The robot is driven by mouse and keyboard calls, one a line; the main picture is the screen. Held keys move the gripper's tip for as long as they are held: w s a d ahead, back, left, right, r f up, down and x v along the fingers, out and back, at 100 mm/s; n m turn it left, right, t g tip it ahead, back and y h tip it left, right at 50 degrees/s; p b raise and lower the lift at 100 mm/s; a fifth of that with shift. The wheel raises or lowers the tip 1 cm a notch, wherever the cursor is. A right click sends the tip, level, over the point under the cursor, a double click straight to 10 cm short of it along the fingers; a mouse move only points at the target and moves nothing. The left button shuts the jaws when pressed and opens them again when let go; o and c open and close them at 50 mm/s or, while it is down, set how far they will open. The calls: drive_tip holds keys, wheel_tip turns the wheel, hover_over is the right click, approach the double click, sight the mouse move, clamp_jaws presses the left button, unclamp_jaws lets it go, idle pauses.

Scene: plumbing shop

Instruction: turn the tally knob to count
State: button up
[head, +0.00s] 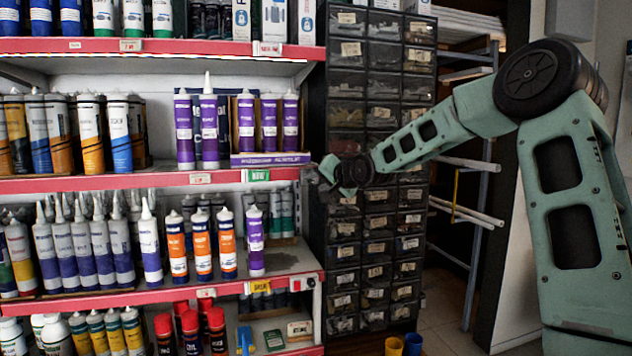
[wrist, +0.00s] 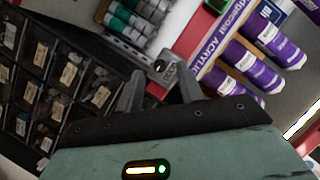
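A small grey box with a dark round knob (wrist: 158,66), which looks like the tally knob, is fixed at the shelf's red front edge in the wrist view. My gripper (wrist: 161,74) points at it, with one finger on each side of the knob in the picture. The fingers are apart and nothing shows held between them. I cannot tell whether they touch the knob, nor read its markings or setting. In the head view my gripper (head: 326,172) is at the right end of the middle shelf edge and hides the knob.
Purple tubes (head: 268,122) stand on the middle shelf, just left of my gripper. A tall drawer cabinet (head: 345,255) stands close on the right. The open floor is right of the cabinet.

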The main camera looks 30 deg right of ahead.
sight(311, 182)
drive_tip(key=shift+x, duration=1)
clamp_jaws()
drive_tip(key=shift+f, duration=0.1)
drive_tip(key=n+b, duration=0.1)
drive_tip(key=b, duration=0.1)
drive_tip(key=n+g+h+b, duration=0.1)
drive_tip(key=b, duration=0.1)
drive_tip(key=shift+a+f+n+h+b, duration=0.1)
drive_tip(key=shift+a+n+h+b, duration=0.2)
drive_tip(key=shift+n+b, duration=0.1)
drive_tip(key=n+h+b, duration=0.1)
drive_tip(key=b, duration=0.3)
drive_tip(key=n+g+h+b, duration=0.1)
drive_tip(key=n+b, duration=0.1)
drive_tip(key=b, duration=0.2)
drive_tip(key=shift+w+a+n, duration=0.1)
drive_tip(key=shift+a+n, duration=0.1)
drive_tip(key=shift+n, duration=0.1)
drive_tip(key=n+h+b, duration=0.2)
drive_tip(key=b, duration=0.3)
drive_tip(key=shift+a+n+h, duration=0.1)
drive_tip(key=shift+n+h, duration=0.3)
drive_tip(key=shift+n+g+h+b, duration=0.3)
drive_tip(key=shift+n+h+b, duration=0.6)
drive_tip(key=shift+n+b, duration=0.65)
